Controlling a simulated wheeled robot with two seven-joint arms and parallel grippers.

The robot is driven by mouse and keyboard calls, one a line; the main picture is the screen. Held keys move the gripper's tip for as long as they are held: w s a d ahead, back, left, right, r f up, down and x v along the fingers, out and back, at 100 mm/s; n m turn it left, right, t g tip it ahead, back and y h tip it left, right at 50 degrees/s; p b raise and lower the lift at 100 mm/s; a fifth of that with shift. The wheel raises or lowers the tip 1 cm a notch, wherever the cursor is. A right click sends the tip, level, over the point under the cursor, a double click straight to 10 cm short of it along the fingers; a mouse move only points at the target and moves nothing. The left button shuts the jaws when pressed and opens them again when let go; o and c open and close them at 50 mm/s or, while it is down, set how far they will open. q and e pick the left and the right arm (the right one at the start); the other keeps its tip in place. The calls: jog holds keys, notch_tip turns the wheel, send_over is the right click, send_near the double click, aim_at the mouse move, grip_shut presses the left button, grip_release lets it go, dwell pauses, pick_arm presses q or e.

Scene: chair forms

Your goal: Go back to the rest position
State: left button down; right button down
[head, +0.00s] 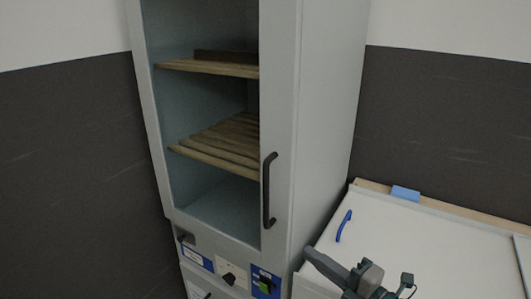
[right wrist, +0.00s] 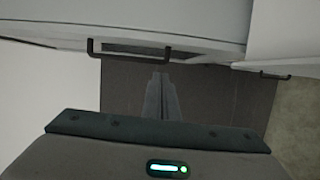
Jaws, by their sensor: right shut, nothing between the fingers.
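My right gripper (head: 312,254) shows at the bottom right of the head view, beside the lower right side of a tall grey cabinet (head: 325,110) and in front of a white worktop (head: 440,250). In the right wrist view the gripper (right wrist: 160,76) has its two fingers together with nothing between them. Its fingertips appear near a dark bar handle (right wrist: 130,60) on a pale front; I cannot tell whether they touch it. My left gripper is in neither view.
The cabinet has slatted wooden shelves (head: 225,145), a black door handle (head: 268,190) and a control panel (head: 230,275) below. A blue curved handle (head: 343,226) and a small blue piece (head: 405,193) are at the worktop. Dark wall (head: 70,180) lies left of the cabinet.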

jog(key=s+d+f+m+g+h, duration=0.2)
jog(key=s+f+m+h, duration=0.25)
jog(key=f+m, duration=0.35)
jog(key=s+d+f+m+g+h, duration=0.25)
jog(key=s+f+m, duration=0.3)
jog(key=f, duration=0.55)
jog(key=s+d+f+m+g+h, duration=0.25)
jog(key=s+f+m, duration=0.25)
jog(key=s, duration=0.5)
jog(key=s+d+f+m+g+h, duration=0.1)
jog(key=s+f+m+g, duration=0.35)
jog(key=s, duration=0.45)
notch_tip(320, 180, down, 29)
jog(key=s, duration=0.1)
jog(key=s+d+f+g, duration=0.1)
jog(key=s+d+f, duration=0.1)
jog(key=s+f, duration=1.4)
jog(key=shift+s+f+n, duration=0.15)
jog(key=shift+f+n, duration=0.15)
jog(key=shift+f, duration=0.05)
